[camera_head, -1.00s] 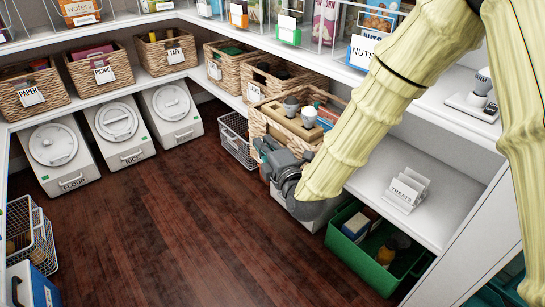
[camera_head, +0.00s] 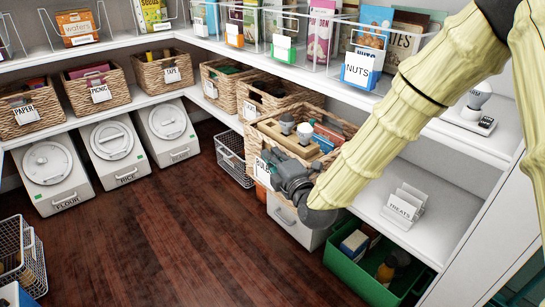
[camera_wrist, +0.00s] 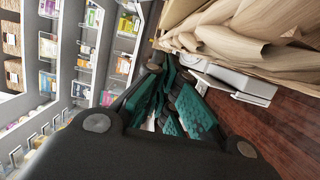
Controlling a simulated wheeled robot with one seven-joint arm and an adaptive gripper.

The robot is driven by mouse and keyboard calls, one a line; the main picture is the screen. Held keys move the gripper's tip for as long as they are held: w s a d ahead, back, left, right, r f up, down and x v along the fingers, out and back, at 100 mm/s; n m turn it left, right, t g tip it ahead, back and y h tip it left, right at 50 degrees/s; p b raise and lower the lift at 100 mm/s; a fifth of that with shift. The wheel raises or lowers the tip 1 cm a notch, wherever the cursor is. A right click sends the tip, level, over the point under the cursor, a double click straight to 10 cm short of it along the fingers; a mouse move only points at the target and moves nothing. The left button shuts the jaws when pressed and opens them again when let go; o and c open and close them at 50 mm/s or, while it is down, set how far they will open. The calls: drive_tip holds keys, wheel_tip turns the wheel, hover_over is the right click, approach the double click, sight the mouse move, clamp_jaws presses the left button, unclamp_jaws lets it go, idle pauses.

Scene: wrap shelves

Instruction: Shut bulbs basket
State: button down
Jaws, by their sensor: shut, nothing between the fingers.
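The bulbs basket (camera_head: 259,140) is woven wicker and juts out over the edge of the lower right shelf. A wooden tray with light bulbs (camera_head: 286,123) and some books sit in it. Its front label (camera_head: 264,172) is partly hidden behind my gripper. My gripper (camera_head: 272,163) is shut and empty, at the basket's front face. I cannot tell whether it touches the wicker. In the wrist view the dark green fingers (camera_wrist: 170,98) are close together, with large wicker weave (camera_wrist: 245,35) just beyond them.
More wicker baskets (camera_head: 224,88) stand on the shelf to the left. A wire basket (camera_head: 233,152), a white bin (camera_head: 295,222) and a green crate (camera_head: 355,272) stand below. A treats holder (camera_head: 402,207) is on the right shelf.

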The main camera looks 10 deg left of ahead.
drive_tip(key=w+d+p, duration=0.1)
drive_tip(key=w+d, duration=1.2)
drive_tip(key=w, duration=0.4)
drive_tip(key=shift+w+d, duration=0.15)
drive_tip(key=shift+d, duration=0.05)
